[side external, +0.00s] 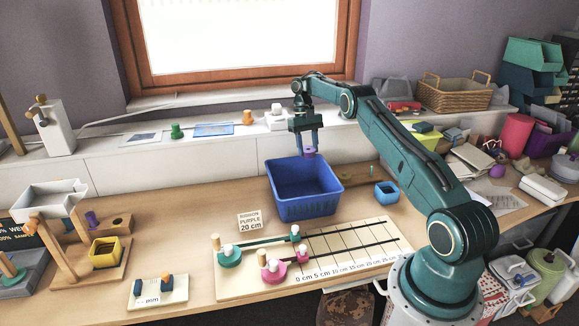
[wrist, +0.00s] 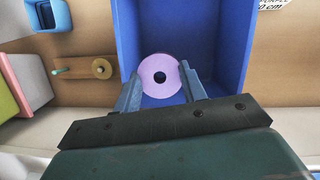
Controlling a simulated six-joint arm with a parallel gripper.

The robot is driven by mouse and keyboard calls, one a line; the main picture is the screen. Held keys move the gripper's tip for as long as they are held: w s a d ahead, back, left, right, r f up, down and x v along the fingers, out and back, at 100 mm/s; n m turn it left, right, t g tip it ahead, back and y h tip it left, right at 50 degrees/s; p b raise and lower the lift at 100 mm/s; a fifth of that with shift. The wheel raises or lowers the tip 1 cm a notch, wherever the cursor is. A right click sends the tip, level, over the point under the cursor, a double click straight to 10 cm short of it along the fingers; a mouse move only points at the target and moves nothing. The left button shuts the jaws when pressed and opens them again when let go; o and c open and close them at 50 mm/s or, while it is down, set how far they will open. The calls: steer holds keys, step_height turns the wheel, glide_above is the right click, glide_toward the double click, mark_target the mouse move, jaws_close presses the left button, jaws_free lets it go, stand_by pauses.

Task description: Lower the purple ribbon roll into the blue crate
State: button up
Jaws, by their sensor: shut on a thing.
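The blue crate (side external: 306,207) stands open on the wooden table below the window. The purple ribbon roll (side external: 309,152) is between the fingers of my gripper (side external: 307,150), over the crate's far part. In the wrist view the roll (wrist: 160,64) shows as a pale purple disc with a dark centre hole. The fingers of my gripper (wrist: 160,90) press on its two sides. The blue crate's wall (wrist: 249,50) and floor show around the roll. The roll's exact height above the crate floor is hard to tell.
A small blue box (side external: 386,192) stands right of the crate. A ruled measuring board (side external: 240,285) with green and pink spools lies in front. A sign (side external: 250,222) reads "purple 20 cm". A yellow box (side external: 106,252) on a wooden stand is at left.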

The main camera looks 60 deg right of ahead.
steer(key=shift+s+d, duration=0.1)
steer(key=shift+s, duration=0.25)
steer(key=shift+f, duration=0.1)
stand_by(0.7)
glide_above(310, 192)
steer(key=w, duration=0.1)
steer(key=shift+w+d+f, duration=0.1)
steer(key=shift+d+f, duration=0.1)
steer(key=shift+f, duration=2.3)
steer(key=shift+d+f, duration=0.15)
steer(key=shift+f, duration=2.35)
steer(key=shift+f, duration=1.7)
